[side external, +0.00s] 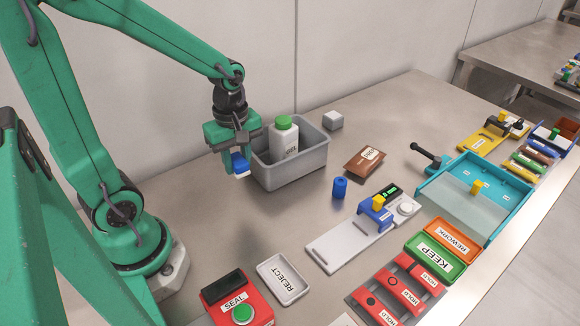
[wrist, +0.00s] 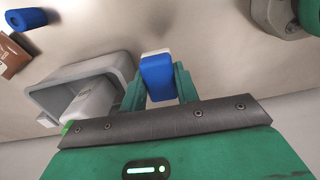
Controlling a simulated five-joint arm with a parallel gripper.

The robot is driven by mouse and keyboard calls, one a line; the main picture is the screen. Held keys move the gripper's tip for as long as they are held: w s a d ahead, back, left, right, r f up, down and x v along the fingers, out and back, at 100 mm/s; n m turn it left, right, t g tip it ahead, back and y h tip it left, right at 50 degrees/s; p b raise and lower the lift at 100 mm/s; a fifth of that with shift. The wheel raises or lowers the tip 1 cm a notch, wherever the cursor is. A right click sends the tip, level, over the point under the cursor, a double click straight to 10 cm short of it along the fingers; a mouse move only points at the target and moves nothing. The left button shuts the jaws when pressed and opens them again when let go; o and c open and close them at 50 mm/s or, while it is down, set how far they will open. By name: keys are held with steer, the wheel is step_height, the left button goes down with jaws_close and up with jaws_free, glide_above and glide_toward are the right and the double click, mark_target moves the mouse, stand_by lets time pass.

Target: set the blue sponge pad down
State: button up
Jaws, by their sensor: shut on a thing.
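My gripper (side external: 238,165) is shut on the blue sponge pad (side external: 240,164), a small blue block with a white face. In the side view it holds the pad in the air, just left of the grey bin. In the wrist view the pad (wrist: 157,77) sits between the two green fingers, with bare table beyond it. The pad's underside and its exact height above the table cannot be told.
The grey bin (side external: 285,177) holds a white bottle (side external: 284,143) with a green cap. A reject tray (side external: 282,270) lies nearer. Bare table lies below my gripper.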

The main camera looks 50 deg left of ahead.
steer(key=shift+s+a, duration=0.2)
steer(key=shift+a, duration=0.15)
steer(key=shift+a+f, duration=0.1)
glide_above(217, 179)
step_height(217, 179, down, 7)
steer(key=shift+w+r, duration=0.1)
stand_by(0.4)
steer(key=shift+f, duration=2)
steer(key=shift+f, duration=0.1)
steer(key=o, duration=0.9)
steer(key=shift+o, duration=0.2)
